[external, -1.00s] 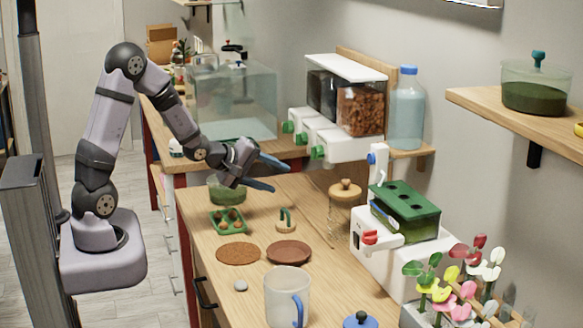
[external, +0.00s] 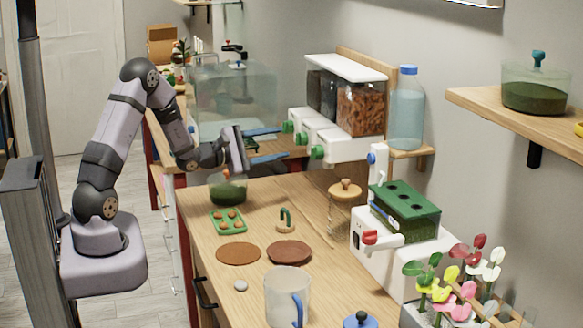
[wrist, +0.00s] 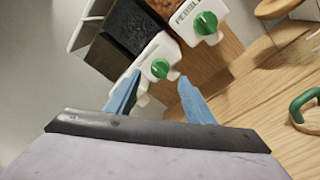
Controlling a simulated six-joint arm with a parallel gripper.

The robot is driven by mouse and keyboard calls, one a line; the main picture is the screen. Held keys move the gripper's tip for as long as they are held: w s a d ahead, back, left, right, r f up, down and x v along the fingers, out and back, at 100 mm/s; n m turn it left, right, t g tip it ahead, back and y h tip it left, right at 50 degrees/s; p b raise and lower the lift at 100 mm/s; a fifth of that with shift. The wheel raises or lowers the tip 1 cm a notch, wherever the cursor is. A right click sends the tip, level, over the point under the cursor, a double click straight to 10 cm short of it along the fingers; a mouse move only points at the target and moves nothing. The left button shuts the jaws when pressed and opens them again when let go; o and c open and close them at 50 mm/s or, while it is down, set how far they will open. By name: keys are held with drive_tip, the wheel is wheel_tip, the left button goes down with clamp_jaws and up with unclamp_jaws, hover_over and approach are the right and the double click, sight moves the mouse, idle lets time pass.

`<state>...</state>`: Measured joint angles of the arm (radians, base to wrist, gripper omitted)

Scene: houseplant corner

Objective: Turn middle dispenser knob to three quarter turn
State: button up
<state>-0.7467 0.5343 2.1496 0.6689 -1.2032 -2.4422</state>
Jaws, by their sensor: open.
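The dispenser (external: 345,68) stands on a wall shelf, with three white outlets and green knobs. The middle knob (external: 302,138) shows between the two other knobs; in the wrist view it (wrist: 160,68) appears between my fingertips, just beyond them. Its exact turn angle is too small to read. My gripper (external: 283,143) is open and empty, its blue fingers pointing right toward the knobs. In the wrist view my gripper (wrist: 160,77) has one finger on each side of the middle knob, with no visible contact. The far-left knob is hidden there behind the left finger.
The near knob (wrist: 206,22) sits close by at the upper right in the wrist view. A glass tank (external: 235,100) stands behind my gripper, and a blue-capped bottle (external: 407,110) beside the dispenser. A green-filled jar (external: 228,188) stands on the wooden counter below.

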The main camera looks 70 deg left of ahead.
sight(301, 139)
drive_tip(key=shift+w+a+p, duration=0.2)
drive_tip(key=shift+w+p, duration=0.15)
drive_tip(key=shift+w, duration=1.1)
drive_tip(key=shift+w+a+p, duration=0.15)
drive_tip(key=shift+w+p, duration=0.15)
drive_tip(key=shift+w, duration=1.1)
drive_tip(key=c, duration=1)
drive_tip(key=shift+f+m, duration=0.1)
drive_tip(key=shift+m, duration=0.2)
